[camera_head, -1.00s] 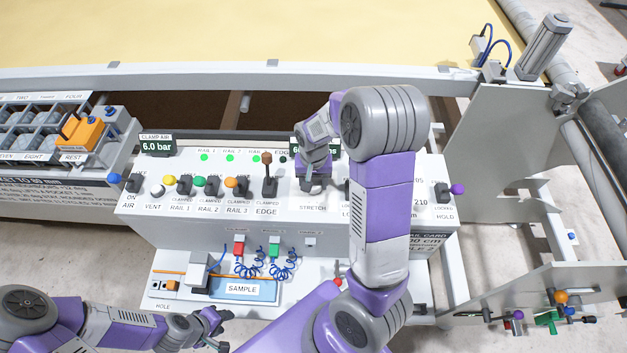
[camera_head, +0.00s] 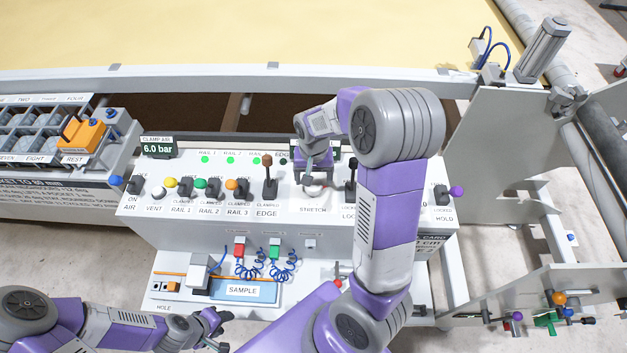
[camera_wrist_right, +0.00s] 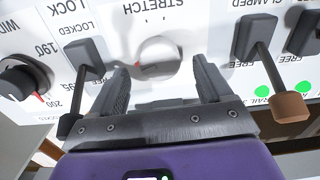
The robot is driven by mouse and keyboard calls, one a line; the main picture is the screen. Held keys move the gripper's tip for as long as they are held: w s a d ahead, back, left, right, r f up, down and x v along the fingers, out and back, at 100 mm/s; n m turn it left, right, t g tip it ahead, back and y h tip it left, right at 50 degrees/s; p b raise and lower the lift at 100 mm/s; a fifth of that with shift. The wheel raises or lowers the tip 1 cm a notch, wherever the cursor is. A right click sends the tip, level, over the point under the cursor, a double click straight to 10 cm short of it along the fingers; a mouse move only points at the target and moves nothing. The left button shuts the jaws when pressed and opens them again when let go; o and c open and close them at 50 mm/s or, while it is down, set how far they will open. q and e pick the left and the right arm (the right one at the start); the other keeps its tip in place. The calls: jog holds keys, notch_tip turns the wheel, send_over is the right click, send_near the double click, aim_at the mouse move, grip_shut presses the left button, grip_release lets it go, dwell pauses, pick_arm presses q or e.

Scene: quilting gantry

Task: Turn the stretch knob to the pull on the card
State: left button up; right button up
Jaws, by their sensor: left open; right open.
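The stretch knob (camera_wrist_right: 160,58) is a round whitish knob with a small red mark, under the STRETCH label in the right wrist view. In the head view the knob (camera_head: 313,191) shows just below my right gripper (camera_head: 311,176). The right gripper (camera_wrist_right: 160,70) is open, with one finger on either side of the knob; contact is not visible. The rail card (camera_head: 432,243) on the panel's right front is mostly hidden by my right arm, so its pull cannot be read. My left gripper (camera_head: 216,330) is open and empty at lower left.
A lock lever (camera_wrist_right: 85,60) and the edge lever (camera_wrist_right: 262,50) flank the knob closely. A dial (camera_wrist_right: 20,78) stands beyond the lock lever. The clamp air display (camera_head: 158,147) reads 6.0 bar. The display behind my right gripper is mostly hidden. A sample shelf (camera_head: 165,265) lies below.

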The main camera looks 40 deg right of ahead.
aim_at(314, 184)
jog(key=shift+r, duration=2)
